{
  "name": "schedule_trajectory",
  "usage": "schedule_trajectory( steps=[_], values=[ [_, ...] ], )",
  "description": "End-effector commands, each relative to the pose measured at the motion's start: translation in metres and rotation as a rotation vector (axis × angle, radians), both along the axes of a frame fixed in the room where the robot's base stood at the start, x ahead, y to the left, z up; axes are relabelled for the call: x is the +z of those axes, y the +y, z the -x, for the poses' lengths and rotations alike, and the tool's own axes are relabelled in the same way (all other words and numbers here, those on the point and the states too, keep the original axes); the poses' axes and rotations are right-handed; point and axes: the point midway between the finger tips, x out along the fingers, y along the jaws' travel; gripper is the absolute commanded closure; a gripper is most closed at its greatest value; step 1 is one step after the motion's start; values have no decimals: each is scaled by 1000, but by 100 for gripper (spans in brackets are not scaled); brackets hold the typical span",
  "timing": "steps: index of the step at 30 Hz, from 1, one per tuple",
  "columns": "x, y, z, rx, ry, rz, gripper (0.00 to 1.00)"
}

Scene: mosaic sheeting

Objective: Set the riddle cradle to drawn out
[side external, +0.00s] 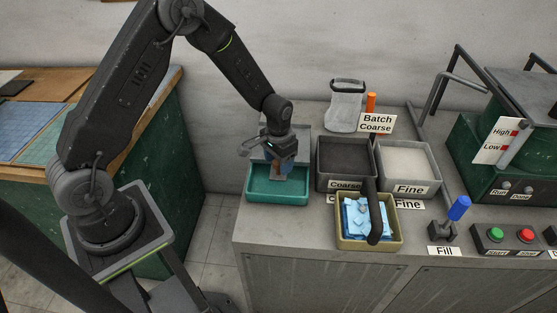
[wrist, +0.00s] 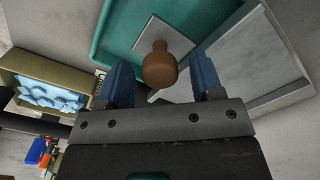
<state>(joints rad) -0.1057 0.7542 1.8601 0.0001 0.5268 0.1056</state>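No part is labelled riddle cradle, and I cannot tell for sure which one it is. A brown knob (wrist: 160,66) stands on a pale square plate (wrist: 172,34) in the teal tray (side external: 262,194). My gripper (side external: 284,167) is over this tray, pointing down. In the wrist view its two blue fingers (wrist: 164,82) are apart, one on each side of the knob, with a gap visible on both sides. The gripper is open and holds nothing. A grey flat-topped part (wrist: 262,62) lies beside the tray.
Right of the tray stand a dark coarse bin (side external: 322,175) and a pale fine bin (side external: 436,175). A yellowish tray (side external: 396,242) with blue pieces sits in front, a dark bar (side external: 370,205) above it. A blue lever (side external: 459,208) and buttons are further right.

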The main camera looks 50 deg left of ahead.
Motion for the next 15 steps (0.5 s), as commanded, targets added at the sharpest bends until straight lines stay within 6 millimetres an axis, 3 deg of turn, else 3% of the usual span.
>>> schedule_trajectory(
  steps=[2, 15],
  values=[
    [0, 0, 0, 0, 0, 0, 48],
    [0, 0, 0, 0, 0, 0, 90]
  ],
)
